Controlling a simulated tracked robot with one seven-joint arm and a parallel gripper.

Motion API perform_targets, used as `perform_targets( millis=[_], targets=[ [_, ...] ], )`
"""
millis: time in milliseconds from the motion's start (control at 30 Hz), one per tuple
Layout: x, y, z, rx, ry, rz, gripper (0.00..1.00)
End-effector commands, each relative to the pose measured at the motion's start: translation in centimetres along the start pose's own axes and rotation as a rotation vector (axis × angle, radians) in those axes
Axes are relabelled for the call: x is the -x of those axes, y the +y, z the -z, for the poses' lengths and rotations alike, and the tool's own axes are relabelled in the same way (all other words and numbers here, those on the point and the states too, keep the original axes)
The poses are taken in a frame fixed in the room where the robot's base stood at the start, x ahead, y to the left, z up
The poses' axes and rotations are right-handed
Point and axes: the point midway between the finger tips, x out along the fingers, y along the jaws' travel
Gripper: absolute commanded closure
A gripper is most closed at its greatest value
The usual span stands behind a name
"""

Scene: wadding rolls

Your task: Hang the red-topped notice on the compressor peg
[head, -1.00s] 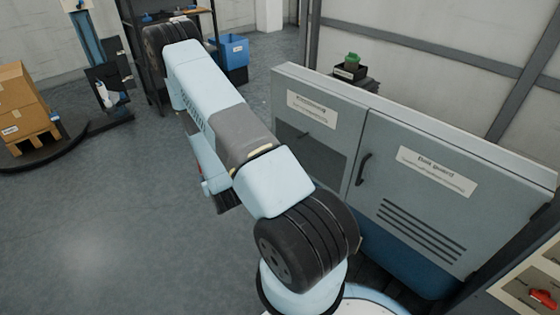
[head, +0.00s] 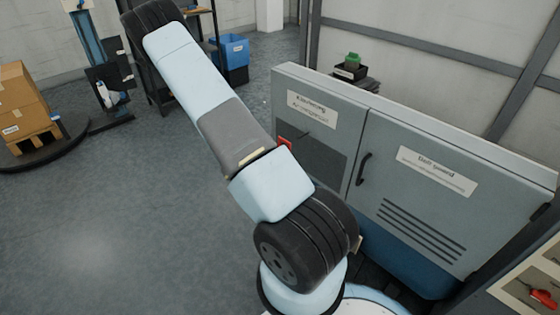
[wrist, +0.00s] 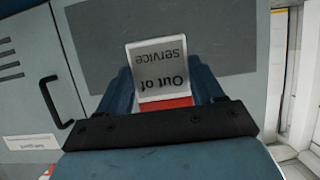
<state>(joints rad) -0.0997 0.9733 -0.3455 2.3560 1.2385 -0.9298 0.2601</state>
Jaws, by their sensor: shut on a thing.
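The notice (wrist: 162,72) is a white-framed grey card reading "Out of service", upside down in the wrist view, with its red band (wrist: 166,104) at the lower end. My gripper (wrist: 165,88) is shut on it, its two blue fingers on either side. The notice is in front of a dark panel on a grey cabinet door; I cannot tell how close it is. In the head view a red bit (head: 285,143) shows beside my arm, in front of the cabinet, and the gripper itself is hidden.
The grey cabinet (head: 412,215) with labels, a black handle (head: 363,169) and vents stands at the right. A panel with a red switch (head: 543,294) is at lower right. Cartons (head: 22,98) on a pallet and a blue bin (head: 234,54) are farther back. The left floor is clear.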

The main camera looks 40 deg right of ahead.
Motion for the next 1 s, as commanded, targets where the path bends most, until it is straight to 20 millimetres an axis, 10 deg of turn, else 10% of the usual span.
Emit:
perform_targets(
  millis=[1000],
  targets=[
    [-4.3,0.1,1.5,-0.001,0.002,-0.005,0.72]
  ],
)
